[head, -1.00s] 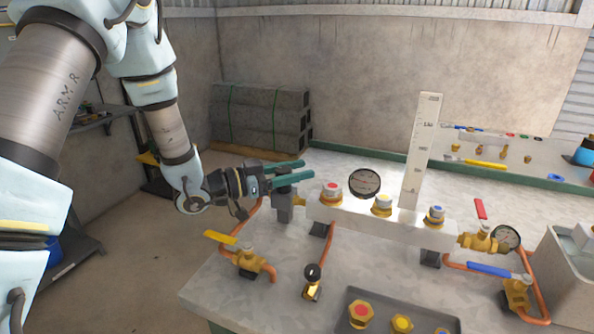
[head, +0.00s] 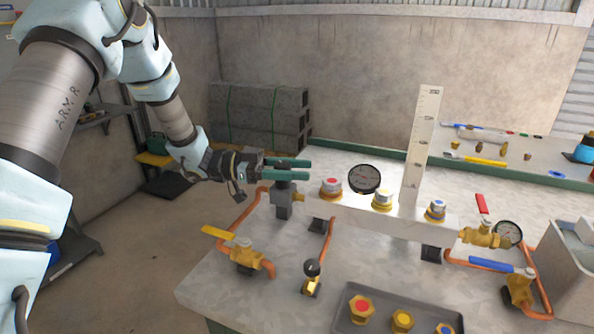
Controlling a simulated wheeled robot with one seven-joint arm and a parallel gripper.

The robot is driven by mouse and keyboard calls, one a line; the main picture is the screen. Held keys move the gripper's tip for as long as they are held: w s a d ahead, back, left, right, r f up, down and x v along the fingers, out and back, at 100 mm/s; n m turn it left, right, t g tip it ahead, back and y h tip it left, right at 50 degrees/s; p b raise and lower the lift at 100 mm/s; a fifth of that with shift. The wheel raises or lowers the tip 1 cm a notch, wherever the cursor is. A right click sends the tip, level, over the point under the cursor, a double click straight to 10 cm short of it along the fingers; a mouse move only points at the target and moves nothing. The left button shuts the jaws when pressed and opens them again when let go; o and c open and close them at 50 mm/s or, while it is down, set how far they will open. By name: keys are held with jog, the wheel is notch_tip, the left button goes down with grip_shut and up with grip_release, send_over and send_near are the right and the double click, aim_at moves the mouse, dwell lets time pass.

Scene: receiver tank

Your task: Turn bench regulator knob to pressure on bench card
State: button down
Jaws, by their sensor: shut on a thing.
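My gripper (head: 290,169) comes in from the left with its two green fingers pointing right. It is shut on the dark regulator knob (head: 283,176), which is mostly hidden between the fingers. The grey regulator body (head: 282,201) stands below the knob, joined to the left end of the pale manifold block (head: 353,215). A round gauge with a dark face (head: 364,179) stands behind the manifold; its reading is too small to tell. I cannot make out a bench card for certain; an upright white scale (head: 420,145) with marks stands behind the manifold.
A yellow-handled valve (head: 245,255) and a small black-knobbed fitting (head: 312,276) stand in front. A tray (head: 385,330) holds coloured fittings at the front edge. At right are a red-handled valve (head: 482,236), a blue-handled valve (head: 517,286) and a second gauge (head: 508,234).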

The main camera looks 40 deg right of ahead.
jog(key=shift+s+a+m+g+y+b, duration=0.15)
jog(key=shift+a+m+g+y+b, duration=0.25)
jog(key=shift+m+g+y, duration=0.75)
jog(key=shift+s+a+m+g+y+b, duration=0.1)
jog(key=shift+a+m+g+y+b, duration=0.3)
jog(key=shift+m+y, duration=1.4)
jog(key=shift+s+a+m+g+y+b, duration=0.15)
jog(key=shift+m+g+y+b, duration=0.55)
jog(key=shift+y, duration=1.55)
jog(key=shift+m+g+y, duration=0.25)
jog(key=shift+y, duration=0.05)
jog(key=shift+c, duration=1.8)
grip_release()
jog(key=w+a, duration=0.1)
jog(key=w, duration=0.9)
jog(key=shift+w, duration=0.4)
